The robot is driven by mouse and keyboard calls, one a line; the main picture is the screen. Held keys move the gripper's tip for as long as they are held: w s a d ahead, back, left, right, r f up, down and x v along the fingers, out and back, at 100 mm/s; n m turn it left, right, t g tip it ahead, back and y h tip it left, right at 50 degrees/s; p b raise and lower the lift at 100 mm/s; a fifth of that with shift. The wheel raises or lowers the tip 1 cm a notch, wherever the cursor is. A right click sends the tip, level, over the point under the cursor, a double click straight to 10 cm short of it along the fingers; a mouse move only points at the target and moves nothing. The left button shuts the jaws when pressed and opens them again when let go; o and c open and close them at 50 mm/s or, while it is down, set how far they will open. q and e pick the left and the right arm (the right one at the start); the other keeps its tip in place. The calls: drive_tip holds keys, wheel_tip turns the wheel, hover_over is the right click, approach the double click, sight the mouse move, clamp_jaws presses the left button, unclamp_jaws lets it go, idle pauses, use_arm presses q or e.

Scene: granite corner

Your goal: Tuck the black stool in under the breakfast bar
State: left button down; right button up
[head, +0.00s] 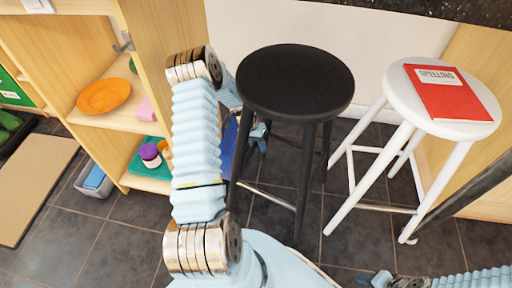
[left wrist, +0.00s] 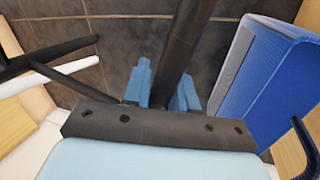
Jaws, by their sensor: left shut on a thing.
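The black stool (head: 296,82) stands upright on the tiled floor in front of the pale wall under the breakfast bar (head: 455,9), whose dark speckled top shows only as a strip at the top right. My left gripper (head: 256,136) reaches down beside the stool, below seat height, partly hidden by my arm. In the left wrist view, a black stool leg (left wrist: 182,45) runs between the blue fingers of my left gripper (left wrist: 162,90), which is shut on it. At the bottom edge, part of my right arm shows, with what seems to be its gripper (head: 382,279), cut off and unclear.
A white stool (head: 470,130) with a red book (head: 447,91) on it stands close on the right. Wooden shelves (head: 150,185) stand on the left. A blue upright thing (left wrist: 270,70) is close beside my left gripper. Floor between the stools is narrow.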

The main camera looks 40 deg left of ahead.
use_arm(q)
drive_tip(key=shift+w+r, duration=0.1)
drive_tip(key=shift+w, duration=0.2)
drive_tip(key=shift+w+a, duration=0.1)
drive_tip(key=shift+w, duration=0.5)
drive_tip(key=c, duration=0.8)
unclamp_jaws()
drive_tip(key=shift+s, duration=0.1)
use_arm(e)
drive_tip(key=shift+w+a+f, duration=0.15)
drive_tip(key=shift+w+a, duration=0.2)
use_arm(q)
drive_tip(key=p+v, duration=0.1)
drive_tip(key=v, duration=1.2)
drive_tip(key=shift+r, duration=0.35)
use_arm(e)
drive_tip(key=shift+d+r, duration=0.1)
drive_tip(key=shift+r, duration=0.65)
use_arm(q)
drive_tip(key=shift+s, duration=0.1)
